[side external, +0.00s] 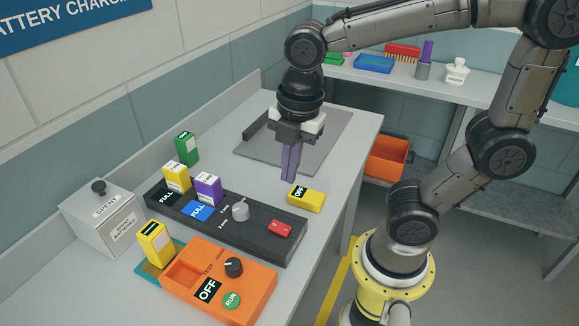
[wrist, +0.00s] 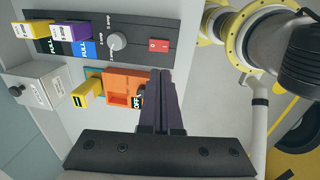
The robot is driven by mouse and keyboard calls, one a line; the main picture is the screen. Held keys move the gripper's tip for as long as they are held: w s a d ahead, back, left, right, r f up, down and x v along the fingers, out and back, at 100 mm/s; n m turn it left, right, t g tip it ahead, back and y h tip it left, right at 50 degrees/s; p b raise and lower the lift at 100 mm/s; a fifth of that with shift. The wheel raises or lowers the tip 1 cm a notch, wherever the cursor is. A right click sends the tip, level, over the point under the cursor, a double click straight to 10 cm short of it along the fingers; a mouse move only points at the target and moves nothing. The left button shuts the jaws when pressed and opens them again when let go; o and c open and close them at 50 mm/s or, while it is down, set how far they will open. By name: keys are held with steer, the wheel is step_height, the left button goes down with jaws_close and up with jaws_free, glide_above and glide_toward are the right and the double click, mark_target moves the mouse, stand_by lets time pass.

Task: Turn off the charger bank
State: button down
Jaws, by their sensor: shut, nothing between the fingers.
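The charger bank (side external: 265,238) is a long dark box on the grey bench. It has a grey knob (side external: 240,211) and a red rocker switch (side external: 281,228) at its right end. The switch position is too small to tell. My gripper (side external: 290,178) has purple fingers, is shut and empty, and hangs above the bench behind the bank, apart from it.
A yellow block (side external: 306,198) lies on the bench near the fingertips. An orange tester (side external: 219,284) with a black knob stands in front, beside another yellow battery (side external: 155,243). A grey spent box (side external: 103,217) and green battery (side external: 187,148) stand left. A grey plate (side external: 300,142) lies behind.

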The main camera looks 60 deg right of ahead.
mark_target(277, 223)
stand_by(0.3)
steer(key=shift+w+d+r, duration=0.1)
steer(key=shift+w+d, duration=0.2)
steer(key=shift+w, duration=0.45)
steer(key=f, duration=0.4)
steer(key=w+f, duration=0.1)
steer(key=f, duration=0.9)
steer(key=shift+w, duration=0.35)
steer(key=shift+f, duration=0.15)
